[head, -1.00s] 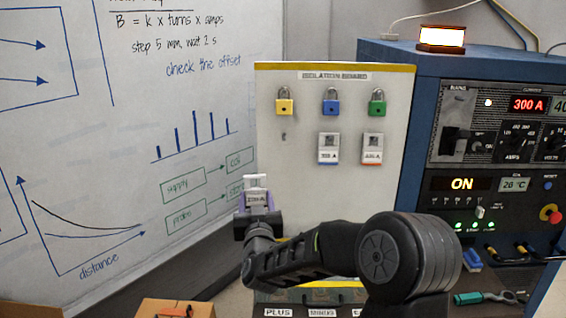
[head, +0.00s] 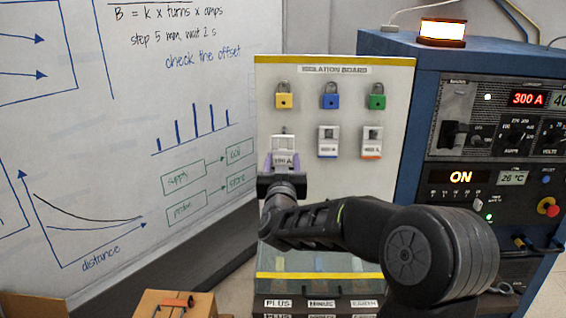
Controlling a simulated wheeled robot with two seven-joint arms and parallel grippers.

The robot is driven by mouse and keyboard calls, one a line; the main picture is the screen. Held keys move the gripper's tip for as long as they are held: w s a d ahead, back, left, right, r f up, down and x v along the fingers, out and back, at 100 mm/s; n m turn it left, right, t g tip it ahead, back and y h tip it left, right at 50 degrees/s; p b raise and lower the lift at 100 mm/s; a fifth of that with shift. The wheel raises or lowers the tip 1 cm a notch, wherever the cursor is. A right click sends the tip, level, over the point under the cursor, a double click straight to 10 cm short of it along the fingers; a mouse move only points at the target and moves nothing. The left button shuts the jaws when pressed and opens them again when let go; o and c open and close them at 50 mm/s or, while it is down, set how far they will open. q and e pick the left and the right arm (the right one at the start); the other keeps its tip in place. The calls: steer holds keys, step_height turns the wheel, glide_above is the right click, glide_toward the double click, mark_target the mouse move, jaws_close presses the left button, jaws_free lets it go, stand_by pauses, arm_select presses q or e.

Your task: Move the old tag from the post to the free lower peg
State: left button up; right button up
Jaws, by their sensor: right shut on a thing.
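My right gripper (head: 283,172) is shut on a white tag (head: 285,160) that reads like "150 A". It holds the tag upright in front of the left part of the isolation board (head: 305,215), below the yellow padlock. The small peg (head: 284,130) at lower left shows just above the tag. I cannot tell whether the tag touches it. Two other tags hang in the same row: one with a blue edge (head: 329,142) and one with an orange edge (head: 371,142). My left gripper is not in view.
Yellow (head: 283,101), blue (head: 330,101) and green (head: 377,102) padlocks hang on the upper row. The blue power cabinet (head: 420,75) stands close at the right. A whiteboard (head: 120,130) fills the left. A cardboard box (head: 172,303) sits at the bottom.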

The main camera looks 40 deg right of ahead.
mark_target(285, 143)
steer(key=shift+f+p+x, duration=0.15)
steer(key=shift+p+x, duration=0.1)
steer(key=shift+x, duration=1.05)
steer(key=shift+f+p+x, duration=0.15)
steer(key=shift+p+x, duration=0.1)
steer(key=shift+x, duration=1.1)
steer(key=shift+f+p+x, duration=0.15)
steer(key=shift+p+x, duration=0.05)
steer(key=shift+x, duration=0.7)
steer(key=shift+f+p+x, duration=0.2)
steer(key=shift+p+x, duration=0.05)
steer(key=shift+x, duration=0.65)
steer(key=shift+f+p+x, duration=0.15)
steer(key=shift+p+x, duration=0.05)
steer(key=shift+x, duration=0.7)
steer(key=shift+f+b, duration=0.3)
steer(key=shift+b, duration=0.2)
steer(key=o, duration=1.1)
steer(key=shift+c, duration=0.2)
steer(key=shift+o, duration=0.5)
steer(key=shift+o, duration=0.4)
steer(key=shift+d, duration=0.1)
steer(key=shift+s, duration=0.25)
